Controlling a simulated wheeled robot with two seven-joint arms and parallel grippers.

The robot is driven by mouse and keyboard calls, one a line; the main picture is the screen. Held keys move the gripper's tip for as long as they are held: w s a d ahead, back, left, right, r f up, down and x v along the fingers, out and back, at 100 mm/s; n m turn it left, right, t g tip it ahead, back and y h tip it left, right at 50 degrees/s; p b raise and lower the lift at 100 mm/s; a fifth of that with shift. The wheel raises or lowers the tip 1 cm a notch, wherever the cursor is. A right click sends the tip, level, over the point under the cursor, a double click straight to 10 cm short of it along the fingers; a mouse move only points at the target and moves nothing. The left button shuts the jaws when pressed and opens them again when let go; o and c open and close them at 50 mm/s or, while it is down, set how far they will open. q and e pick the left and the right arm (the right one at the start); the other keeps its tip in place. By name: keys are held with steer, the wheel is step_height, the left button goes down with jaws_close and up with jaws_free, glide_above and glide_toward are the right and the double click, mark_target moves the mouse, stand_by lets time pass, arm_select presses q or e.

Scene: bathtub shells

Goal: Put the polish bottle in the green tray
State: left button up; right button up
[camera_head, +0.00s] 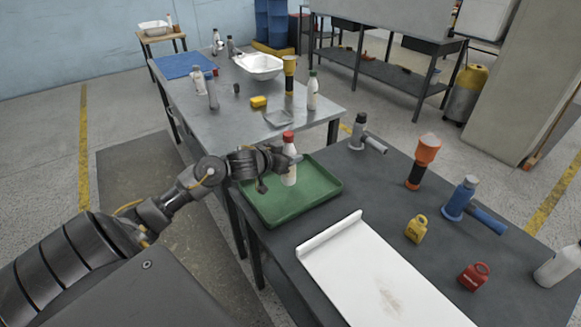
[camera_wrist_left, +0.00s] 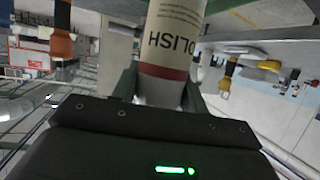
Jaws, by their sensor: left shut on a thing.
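The polish bottle (camera_head: 290,175), white with a red cap, stands upright over the green tray (camera_head: 296,208). My left gripper (camera_head: 284,160) is shut around the bottle's upper body from the left. In the left wrist view the bottle (camera_wrist_left: 170,45) fills the space between the fingers, with "OLISH" and a dark red band showing on its label. The bottle's base lies within the tray's outline in the head view; I cannot tell whether it touches the tray floor. The tray holds nothing else that I can see. My right gripper is not in view.
The tray lies on a dark table (camera_head: 343,174). A white board (camera_head: 380,275) lies in front of it. To the right stand a grey clamp-like tool (camera_head: 360,132), an orange-topped tool (camera_head: 422,160), a blue tool (camera_head: 461,198), and yellow (camera_head: 416,229) and red (camera_head: 474,276) weights.

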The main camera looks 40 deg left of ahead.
arm_select(q)
steer(key=shift+w+f, duration=0.55)
steer(key=shift+f, duration=1.65)
steer(key=o, duration=1.1)
steer(key=shift+f, duration=0.15)
steer(key=shift+c, duration=0.2)
steer(key=shift+r, duration=0.2)
steer(key=v, duration=1.2)
steer(key=shift+a+f, duration=0.1)
